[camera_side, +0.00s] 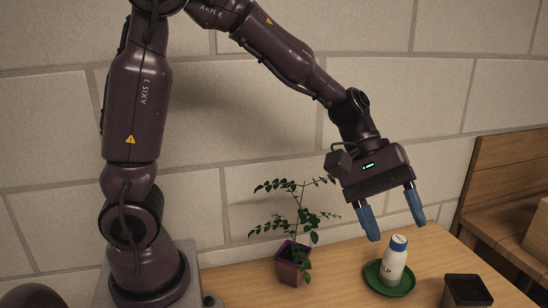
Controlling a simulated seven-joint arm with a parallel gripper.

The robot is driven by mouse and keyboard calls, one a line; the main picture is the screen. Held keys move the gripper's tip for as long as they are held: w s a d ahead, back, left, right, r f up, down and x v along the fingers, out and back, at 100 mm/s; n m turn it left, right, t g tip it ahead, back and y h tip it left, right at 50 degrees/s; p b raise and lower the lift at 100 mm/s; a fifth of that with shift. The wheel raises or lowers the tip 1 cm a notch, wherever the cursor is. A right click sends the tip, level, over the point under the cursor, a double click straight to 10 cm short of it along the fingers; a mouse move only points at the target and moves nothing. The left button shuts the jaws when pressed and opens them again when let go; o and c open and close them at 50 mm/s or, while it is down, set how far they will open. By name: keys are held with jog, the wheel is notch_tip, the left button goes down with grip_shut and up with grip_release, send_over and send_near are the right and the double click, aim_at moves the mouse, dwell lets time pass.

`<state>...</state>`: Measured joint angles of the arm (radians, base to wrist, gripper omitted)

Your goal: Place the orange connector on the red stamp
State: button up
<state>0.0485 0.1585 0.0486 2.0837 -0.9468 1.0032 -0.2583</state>
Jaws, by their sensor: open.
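No orange connector and no red stamp can be made out in the side view. My gripper (398,231) is open and empty, with its two blue fingers pointing down and spread apart. It hangs over the right part of the table, near the top of a white bottle (393,265) with a blue cap. The bottle stands upright on a green saucer (371,275). Whether the fingers are level with the cap or in front of or behind it, I cannot tell.
A leafy plant in a purple pot (289,264) stands left of the saucer on the wooden table (335,275). A black square container (467,290) is at the right front. A wooden bench (500,205) stands at right. Bare tabletop lies between pot and saucer.

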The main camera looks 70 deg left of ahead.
jog(key=s+a+r+m+t+y, duration=0.2)
jog(key=s+a+m+y, duration=0.2)
jog(key=s+a, duration=0.2)
jog(key=s+a+r+m+t+y, duration=0.2)
jog(key=s+a+r+m+y, duration=0.1)
jog(key=s, duration=0.6)
jog(key=a+m+y, duration=0.1)
jog(key=a+m, duration=0.1)
jog(key=shift+a+r+m, duration=0.3)
jog(key=shift+a+r, duration=0.05)
